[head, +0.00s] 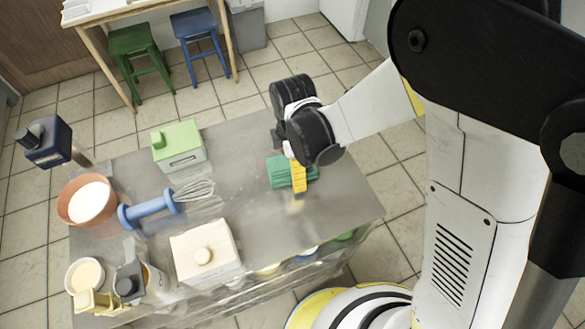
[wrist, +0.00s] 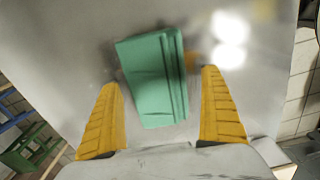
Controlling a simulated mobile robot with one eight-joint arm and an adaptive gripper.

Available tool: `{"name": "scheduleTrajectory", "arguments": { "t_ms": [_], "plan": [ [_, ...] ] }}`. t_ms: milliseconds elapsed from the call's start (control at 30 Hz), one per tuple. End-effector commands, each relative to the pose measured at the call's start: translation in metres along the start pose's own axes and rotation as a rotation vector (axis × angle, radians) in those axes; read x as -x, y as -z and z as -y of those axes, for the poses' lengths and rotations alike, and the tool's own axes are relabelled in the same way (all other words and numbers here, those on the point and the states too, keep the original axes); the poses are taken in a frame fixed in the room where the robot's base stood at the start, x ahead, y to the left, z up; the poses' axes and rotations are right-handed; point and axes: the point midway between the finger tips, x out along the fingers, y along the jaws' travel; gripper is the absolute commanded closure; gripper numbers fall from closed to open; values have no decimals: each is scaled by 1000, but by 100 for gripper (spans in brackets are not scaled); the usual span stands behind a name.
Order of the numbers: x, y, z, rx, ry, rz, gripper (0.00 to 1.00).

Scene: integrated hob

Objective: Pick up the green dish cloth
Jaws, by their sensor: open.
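The green dish cloth (head: 280,170) lies folded on the grey metal worktop, towards its right end. In the wrist view the cloth (wrist: 152,80) sits ahead of and between my two yellow fingers, with ridged folds along its right side. My gripper (head: 299,178) is over the right part of the cloth in the head view and hides some of it. The fingers stand wide apart in the wrist view (wrist: 160,112), with nothing held. I cannot tell the exact height of the fingertips above the worktop.
On the worktop (head: 245,135), left of the cloth, are a whisk (head: 195,190), a blue rolling pin (head: 150,209), a green box (head: 179,147), a cream lidded box (head: 206,252) and a terracotta bowl (head: 70,205). The surface around the cloth is clear.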

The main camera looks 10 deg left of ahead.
Motion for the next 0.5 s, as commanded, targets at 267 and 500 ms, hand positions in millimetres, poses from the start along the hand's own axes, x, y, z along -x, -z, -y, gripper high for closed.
{"name": "scheduleTrajectory", "arguments": {
  "t_ms": [267, 500],
  "plan": [
    [1, 0, 0, 0, 0, 0, 67],
    [1, 0, 0, 0, 0, 0, 72]
  ]
}}
